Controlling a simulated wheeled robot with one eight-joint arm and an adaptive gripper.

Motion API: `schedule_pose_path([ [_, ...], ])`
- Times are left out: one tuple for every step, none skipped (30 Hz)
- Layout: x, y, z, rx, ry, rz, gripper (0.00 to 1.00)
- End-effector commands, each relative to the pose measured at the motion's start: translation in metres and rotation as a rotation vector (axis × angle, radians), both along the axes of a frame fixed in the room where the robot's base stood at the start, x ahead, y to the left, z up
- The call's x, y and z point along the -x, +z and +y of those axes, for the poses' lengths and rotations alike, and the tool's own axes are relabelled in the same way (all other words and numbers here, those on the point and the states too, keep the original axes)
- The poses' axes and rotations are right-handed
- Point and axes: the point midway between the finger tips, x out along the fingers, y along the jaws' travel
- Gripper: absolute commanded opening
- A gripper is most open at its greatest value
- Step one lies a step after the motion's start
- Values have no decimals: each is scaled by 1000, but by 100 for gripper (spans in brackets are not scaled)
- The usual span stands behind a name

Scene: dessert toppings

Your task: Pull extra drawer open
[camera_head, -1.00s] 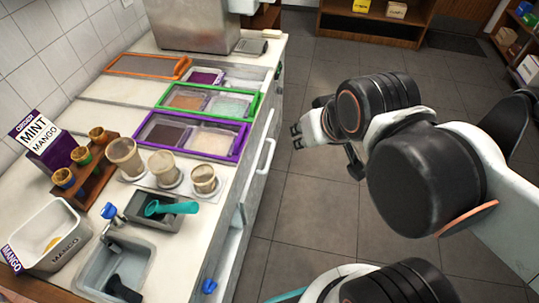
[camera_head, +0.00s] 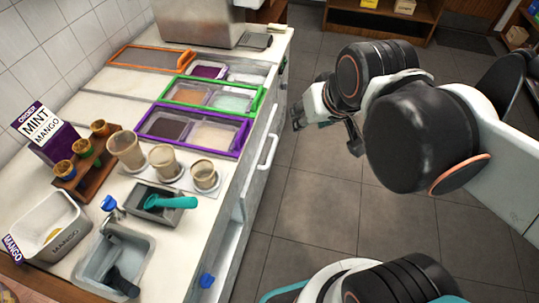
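The counter front (camera_head: 237,197) faces the aisle and carries a long pale bar handle (camera_head: 268,153). I cannot tell which front panel is the extra drawer; no drawer is visibly pulled out. My gripper (camera_head: 297,117) is at the left end of my arm, in the aisle just right of the counter front. It appears beyond the bar handle, near the far part of the counter, with no clear contact. Its fingers are small and partly hidden by my wrist, so their opening is unclear. Nothing is visibly held.
Topping trays with a purple frame (camera_head: 243,134), green frame (camera_head: 260,101) and orange frame (camera_head: 185,62) sit on the counter. Cups (camera_head: 204,176), a teal scoop (camera_head: 172,201) and a mango tub (camera_head: 64,255) are nearer. The tiled floor (camera_head: 330,205) is clear. Shelves (camera_head: 375,22) stand behind.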

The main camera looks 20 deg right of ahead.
Motion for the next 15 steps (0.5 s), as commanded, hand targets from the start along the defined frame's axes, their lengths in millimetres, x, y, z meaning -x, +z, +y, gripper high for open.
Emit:
schedule_pose_path([
  [-13, -1, -1, -10, -12, 13, 38],
  [-21, -1, -1, -16, -19, 21, 38],
  [-30, -2, -1, -24, -28, 33, 38],
  [-37, -3, -1, -29, -34, 41, 38],
  [-45, -4, -2, -35, -41, 49, 38],
  [-54, -6, -2, -44, -51, 61, 38],
  [-62, -8, -3, -50, -58, 70, 38],
  [-70, -10, -3, -55, -65, 78, 38],
  [-80, -13, -4, -64, -74, 89, 38],
  [-87, -16, -4, -70, -81, 98, 38],
  [-95, -19, -5, -76, -89, 107, 38],
  [-105, -23, -6, -84, -98, 117, 38],
  [-113, -27, -6, -90, -105, 126, 38],
  [-121, -30, -7, -95, -112, 135, 38],
  [-131, -36, -7, -103, -121, 146, 38],
])
